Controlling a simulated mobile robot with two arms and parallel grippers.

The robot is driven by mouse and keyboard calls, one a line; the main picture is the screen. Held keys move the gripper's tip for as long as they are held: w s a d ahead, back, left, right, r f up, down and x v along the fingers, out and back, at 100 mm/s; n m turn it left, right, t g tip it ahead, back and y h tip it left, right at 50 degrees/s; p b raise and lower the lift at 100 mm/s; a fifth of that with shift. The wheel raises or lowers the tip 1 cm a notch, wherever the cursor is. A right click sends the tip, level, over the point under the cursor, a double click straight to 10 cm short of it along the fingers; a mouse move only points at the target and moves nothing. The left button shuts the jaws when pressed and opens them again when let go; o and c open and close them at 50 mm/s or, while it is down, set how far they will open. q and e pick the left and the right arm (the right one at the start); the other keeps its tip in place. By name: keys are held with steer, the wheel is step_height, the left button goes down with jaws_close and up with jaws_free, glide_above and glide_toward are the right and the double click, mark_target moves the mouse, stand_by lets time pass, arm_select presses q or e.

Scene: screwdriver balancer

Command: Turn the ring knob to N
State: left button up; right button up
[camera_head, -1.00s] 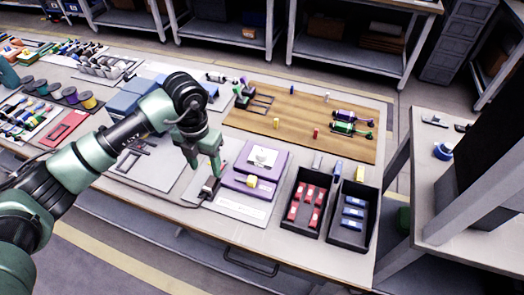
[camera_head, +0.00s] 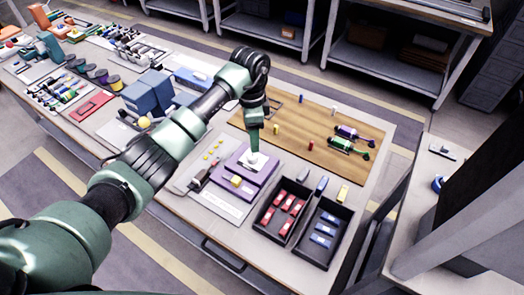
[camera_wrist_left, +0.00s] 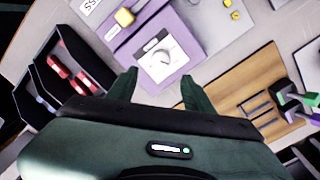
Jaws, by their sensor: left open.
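The ring knob (camera_wrist_left: 163,58) is a small pale dial on a white plate on top of a purple box (camera_head: 231,163). In the left wrist view it lies ahead of my left gripper, between the lines of its two fingers. My left gripper (camera_head: 254,150) hangs pointing down over the white plate and hides part of it in the head view. Its fingers (camera_wrist_left: 158,85) are apart with nothing between them. The knob's letter marks are too small to read. A yellow block (camera_head: 236,181) sits on the front of the purple box. My right gripper does not show.
Black bins with red blocks (camera_head: 288,206) and blue blocks (camera_head: 322,231) stand right of the purple box. A wooden board (camera_head: 300,141) with small pegs and screwdrivers lies behind. Blue boxes (camera_head: 148,95) stand to the left.

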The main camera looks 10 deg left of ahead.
mark_target(253, 155)
arm_select(q)
steer(key=shift+f, duration=0.45)
steer(key=f, duration=0.3)
steer(key=f+p, duration=0.1)
steer(key=f, duration=0.2)
steer(key=shift+s+a, duration=0.1)
steer(key=shift+s, duration=0.1)
steer(key=shift+f, duration=0.4)
jaws_close()
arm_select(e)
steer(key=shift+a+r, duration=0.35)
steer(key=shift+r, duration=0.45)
